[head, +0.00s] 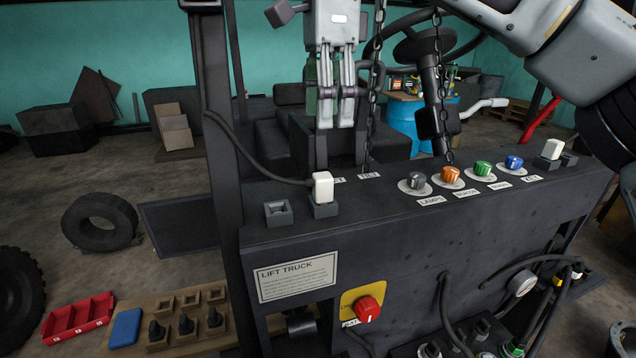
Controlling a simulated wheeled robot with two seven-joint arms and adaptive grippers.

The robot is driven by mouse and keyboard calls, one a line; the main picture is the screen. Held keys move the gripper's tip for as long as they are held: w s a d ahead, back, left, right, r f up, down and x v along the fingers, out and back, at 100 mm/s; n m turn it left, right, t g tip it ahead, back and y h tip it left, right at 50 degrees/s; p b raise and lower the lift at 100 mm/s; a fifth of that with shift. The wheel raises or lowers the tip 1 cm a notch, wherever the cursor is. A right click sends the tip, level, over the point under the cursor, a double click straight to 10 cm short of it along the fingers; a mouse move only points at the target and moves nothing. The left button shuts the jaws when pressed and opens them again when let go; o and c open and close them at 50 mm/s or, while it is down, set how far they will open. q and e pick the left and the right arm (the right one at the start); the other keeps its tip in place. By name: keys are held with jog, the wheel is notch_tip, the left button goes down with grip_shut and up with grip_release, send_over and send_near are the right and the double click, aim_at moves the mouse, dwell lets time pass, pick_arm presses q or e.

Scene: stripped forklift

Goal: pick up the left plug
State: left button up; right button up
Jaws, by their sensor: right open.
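The left plug (322,186) is white and stands upright in a dark socket block (325,208) on the console's top, with a black cable running off to the left. My right gripper (337,120) points down above and a little to the right of the plug, apart from it in the picture. It is open and nothing shows between its fingers. A second white plug (551,149) stands at the right end of the console. My left gripper does not show.
An empty socket block (278,212) sits left of the plug. Chains (375,90) hang just right of my gripper. Grey, orange (450,175), green and blue knobs line the console top (385,205). A dark post (220,150) rises at the left.

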aim_at(326, 175)
jog(key=f, duration=0.2)
jog(key=f+b, duration=0.1)
jog(key=shift+s+f, duration=0.2)
jog(key=shift+s, duration=0.05)
jog(key=shift+f+b, duration=0.4)
jog(key=shift+f, duration=2)
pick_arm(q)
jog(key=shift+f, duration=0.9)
pick_arm(e)
jog(key=shift+f, duration=0.1)
jog(key=shift+f, duration=0.1)
jog(key=shift+a+f+p, duration=0.1)
jog(key=shift+f+p, duration=0.3)
jog(key=shift+f, duration=2.1)
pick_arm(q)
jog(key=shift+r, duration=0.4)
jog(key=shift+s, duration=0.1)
pick_arm(e)
jog(key=shift+c, duration=0.4)
